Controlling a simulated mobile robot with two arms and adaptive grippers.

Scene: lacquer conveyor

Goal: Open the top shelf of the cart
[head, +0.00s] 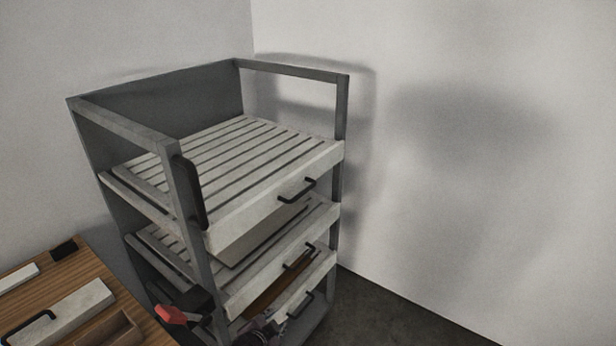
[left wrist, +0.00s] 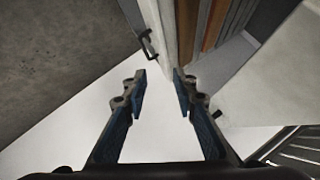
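The grey metal cart (head: 178,150) stands in the corner in the head view. Its top shelf (head: 250,150) is a pale slatted tray with a black handle (head: 297,190) on its front. My left gripper (head: 264,335) shows at the bottom edge of the head view, low in front of the cart and well below the top handle. In the left wrist view my left gripper (left wrist: 160,90) is open, with nothing between its blue-padded fingers. A black handle (left wrist: 147,45) on a pale shelf front lies just beyond the fingertips, apart from them. My right gripper is not in view.
Lower shelves with black handles (head: 299,257) sit under the top one. Brown wood (head: 280,287) shows in a lower shelf. A wooden table (head: 75,265) with pale pieces stands at left. A black vertical bar (head: 188,190) is on the near post. Floor (head: 400,315) right of the cart is clear.

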